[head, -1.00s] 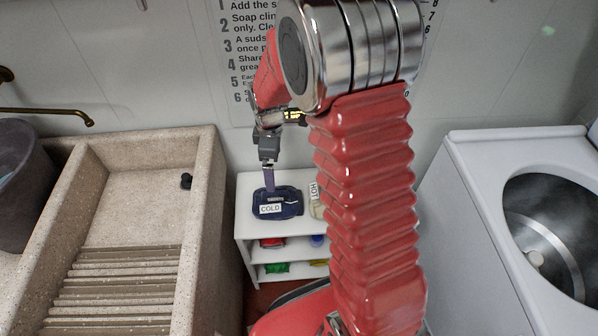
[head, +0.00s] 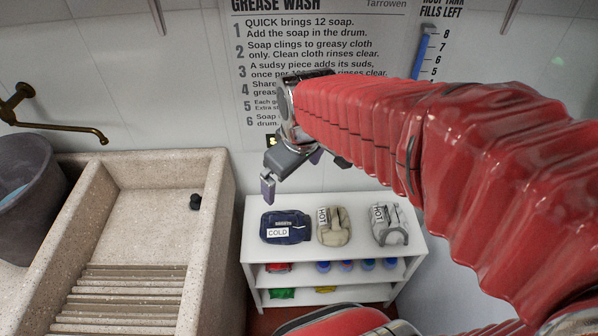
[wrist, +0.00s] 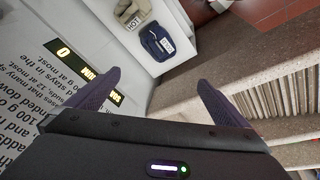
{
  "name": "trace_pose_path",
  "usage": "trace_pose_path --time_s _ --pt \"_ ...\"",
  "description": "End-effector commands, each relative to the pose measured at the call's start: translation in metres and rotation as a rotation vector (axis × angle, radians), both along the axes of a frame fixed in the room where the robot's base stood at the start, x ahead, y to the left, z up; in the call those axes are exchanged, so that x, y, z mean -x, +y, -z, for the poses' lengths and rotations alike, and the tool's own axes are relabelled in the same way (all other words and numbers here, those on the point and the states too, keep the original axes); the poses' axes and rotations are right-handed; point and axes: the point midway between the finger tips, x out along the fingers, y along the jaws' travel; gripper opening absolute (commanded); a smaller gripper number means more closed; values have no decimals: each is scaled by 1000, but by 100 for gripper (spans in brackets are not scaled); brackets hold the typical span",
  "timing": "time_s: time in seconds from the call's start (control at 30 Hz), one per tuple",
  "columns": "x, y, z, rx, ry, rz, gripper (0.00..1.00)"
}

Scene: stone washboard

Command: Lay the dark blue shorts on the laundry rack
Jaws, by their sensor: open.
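The dark blue shorts (head: 286,227) lie folded, with a white COLD tag, on the left of the top board of a white shelf unit (head: 262,267), which I take to be the laundry rack. They also show in the wrist view (wrist: 158,42), beyond the fingertips. My gripper (head: 290,178) is tilted, above and behind the shorts and apart from them. In the wrist view my gripper (wrist: 158,82) has its two fingers wide apart with nothing between them.
A beige piece (head: 333,227) and a grey piece (head: 390,224), both tagged, share the top board. The lower boards hold coloured items. A stone washboard sink (head: 222,230) stands at left, with a brass tap (head: 60,127) and dark bucket (head: 28,180). A poster wall stands behind.

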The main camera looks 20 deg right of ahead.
Motion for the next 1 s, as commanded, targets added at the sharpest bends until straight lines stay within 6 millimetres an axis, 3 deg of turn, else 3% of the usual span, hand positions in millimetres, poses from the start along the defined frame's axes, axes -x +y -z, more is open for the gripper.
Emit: trace_pose_path --time_s 0.23,0.6,0.8,1.0 --pt "41 2 -27 -55 -69 149 100" --pt "98 4 -46 -153 -156 361 100" --pt "112 3 -48 -181 -176 418 100" --pt "113 3 -48 -183 -176 423 100"
